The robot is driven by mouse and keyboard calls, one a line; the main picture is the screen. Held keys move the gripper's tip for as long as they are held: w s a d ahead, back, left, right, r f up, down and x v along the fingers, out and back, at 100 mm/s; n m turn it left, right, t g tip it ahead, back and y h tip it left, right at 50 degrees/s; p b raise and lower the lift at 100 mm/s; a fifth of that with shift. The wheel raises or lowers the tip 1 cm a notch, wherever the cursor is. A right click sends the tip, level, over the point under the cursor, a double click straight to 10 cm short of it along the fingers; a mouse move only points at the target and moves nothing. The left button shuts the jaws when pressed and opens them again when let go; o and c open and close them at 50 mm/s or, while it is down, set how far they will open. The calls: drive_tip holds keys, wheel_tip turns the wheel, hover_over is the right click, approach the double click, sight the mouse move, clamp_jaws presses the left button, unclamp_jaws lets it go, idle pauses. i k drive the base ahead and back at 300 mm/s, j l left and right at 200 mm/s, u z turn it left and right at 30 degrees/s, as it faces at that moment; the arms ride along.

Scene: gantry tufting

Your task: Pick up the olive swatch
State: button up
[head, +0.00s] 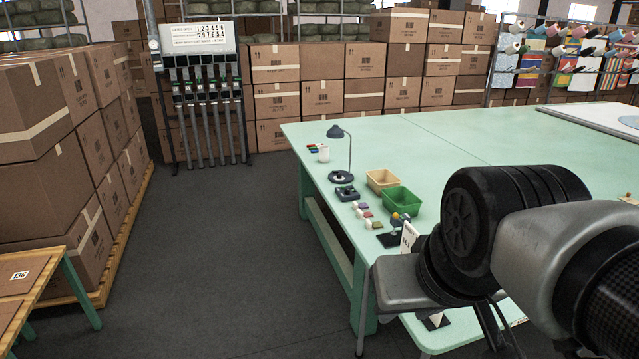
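A row of small coloured swatches (366,214) lies near the left edge of the mint-green table (440,150). They are too small for me to tell which one is olive. My gripper (497,335) shows only in part, as dark finger-like parts at the bottom of the head view below my arm. It is apart from the swatches, nearer the camera and to their right. Its fingertips are cut off by the frame edge, so whether it is open or shut is unclear.
Behind the swatches stand a tan bin (382,181), a green bin (402,201) and a desk lamp (341,155). My arm hides much of the table's near right part. Stacked cartons (60,150) stand left; the grey floor (220,250) between is clear.

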sight(370, 226)
drive_tip(key=i+j+z, duration=0.1)
drive_tip(key=j, duration=0.25)
drive_tip(key=i+j+z, duration=0.1)
drive_tip(key=j, duration=0.25)
drive_tip(key=i+j+z, duration=0.3)
drive_tip(key=i+j, duration=0.35)
drive_tip(key=i+j+z, duration=0.2)
drive_tip(key=i+j, duration=0.3)
drive_tip(key=j, duration=0.15)
drive_tip(key=i+j+z, duration=0.1)
drive_tip(key=i, duration=0.9)
drive_tip(key=i+j, duration=0.1)
drive_tip(key=j, duration=0.2)
drive_tip(key=j+z, duration=0.1)
drive_tip(key=j, duration=0.2)
drive_tip(key=i, duration=0.05)
